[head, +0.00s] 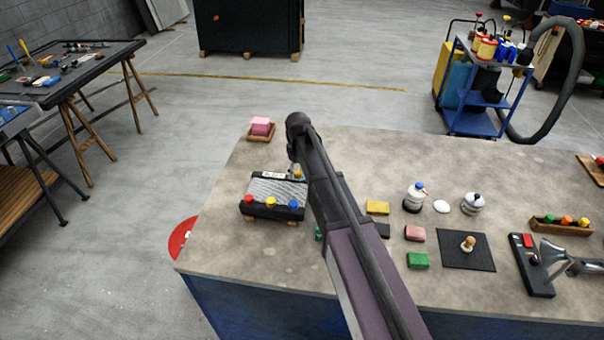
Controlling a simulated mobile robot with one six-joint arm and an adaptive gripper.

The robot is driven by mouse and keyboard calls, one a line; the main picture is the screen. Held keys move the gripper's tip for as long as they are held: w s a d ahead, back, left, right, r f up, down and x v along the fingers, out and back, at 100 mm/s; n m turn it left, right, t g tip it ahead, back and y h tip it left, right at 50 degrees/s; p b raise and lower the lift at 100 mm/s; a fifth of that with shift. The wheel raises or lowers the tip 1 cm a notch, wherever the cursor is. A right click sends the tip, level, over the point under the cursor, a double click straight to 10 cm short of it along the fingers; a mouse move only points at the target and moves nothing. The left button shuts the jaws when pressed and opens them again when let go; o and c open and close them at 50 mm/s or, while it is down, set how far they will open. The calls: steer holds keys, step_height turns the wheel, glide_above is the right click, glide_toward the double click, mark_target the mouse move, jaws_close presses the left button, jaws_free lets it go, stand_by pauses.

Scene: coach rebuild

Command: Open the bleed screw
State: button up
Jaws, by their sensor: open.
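A small black unit with a ribbed grey top (282,190) stands on the workbench, left of my arm. Blue, yellow and red knobs line its front, and a white label lies at its back edge. A small yellow-orange piece (298,175) shows at its back right corner; I cannot tell whether this is the bleed screw. My arm reaches in from the bottom and bends down near that corner. My gripper (292,167) shows only as a small grey part there, open, mostly hidden by my arm. I see nothing held. Contact with the unit cannot be told.
The workbench (225,245) is clear at its front left. A pink block sits on a tray (262,138) at the back left. Right of my arm are coloured blocks, bottles (415,197), a dark mat (450,255) and a black device with a metal horn (540,265).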

steer(key=shift+m, duration=0.4)
